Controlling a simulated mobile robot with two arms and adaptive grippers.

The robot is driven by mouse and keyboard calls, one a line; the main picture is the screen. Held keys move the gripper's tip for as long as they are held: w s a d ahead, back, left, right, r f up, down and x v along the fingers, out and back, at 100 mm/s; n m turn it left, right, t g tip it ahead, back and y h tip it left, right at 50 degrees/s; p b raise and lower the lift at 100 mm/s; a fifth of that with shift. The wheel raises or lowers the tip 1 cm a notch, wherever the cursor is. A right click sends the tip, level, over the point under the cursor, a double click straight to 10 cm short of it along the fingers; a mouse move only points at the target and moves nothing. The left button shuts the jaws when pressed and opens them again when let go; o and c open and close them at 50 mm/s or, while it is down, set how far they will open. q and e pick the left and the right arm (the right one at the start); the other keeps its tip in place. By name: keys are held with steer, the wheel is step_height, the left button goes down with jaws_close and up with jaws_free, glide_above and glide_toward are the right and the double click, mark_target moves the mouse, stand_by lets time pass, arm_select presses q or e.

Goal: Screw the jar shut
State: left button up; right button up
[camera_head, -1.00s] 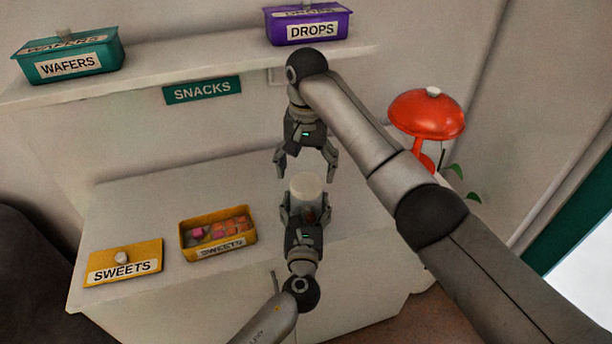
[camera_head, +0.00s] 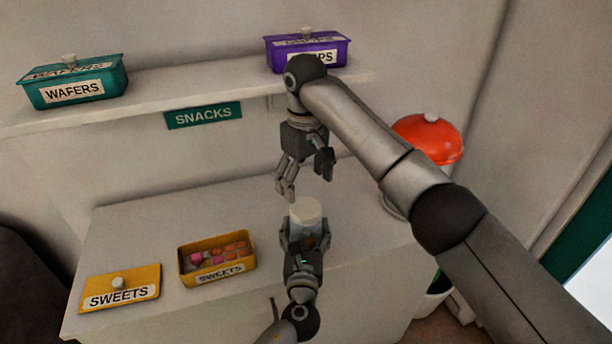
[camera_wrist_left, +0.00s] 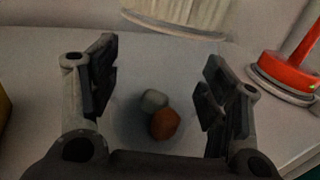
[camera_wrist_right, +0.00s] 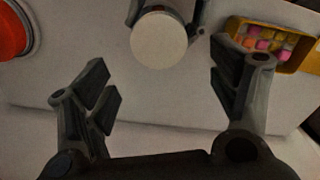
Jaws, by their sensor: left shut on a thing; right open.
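The jar is clear, with a grey and an orange piece (camera_wrist_left: 165,123) showing inside it in the left wrist view. Its pale round lid (camera_head: 306,210) sits on top, and I cannot tell how tightly. The lid also shows at the top of the left wrist view (camera_wrist_left: 182,14) and from above in the right wrist view (camera_wrist_right: 158,40). My left gripper (camera_head: 305,238) is shut on the jar's body from the front, below the lid. My right gripper (camera_head: 306,188) is open and empty, pointing down above and slightly behind the lid, apart from it.
An open yellow sweets box (camera_head: 222,273) and its lid (camera_head: 120,291) lie left on the cabinet top (camera_head: 140,235). A red lamp (camera_head: 428,138) stands right, partly behind my right arm. A teal wafers box (camera_head: 75,88) and a purple drops box (camera_head: 290,58) are on the shelf above.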

mark_target(306, 207)
steer(key=n, duration=0.2)
steer(key=r+n, duration=0.1)
steer(key=n, duration=0.1)
steer(key=shift+d+n, duration=0.15)
steer(key=shift+n, duration=0.15)
steer(key=shift+f, duration=4.05)
steer(key=c, duration=1.1)
steer(key=o, duration=1.2)
steer(key=shift+r, duration=0.1)
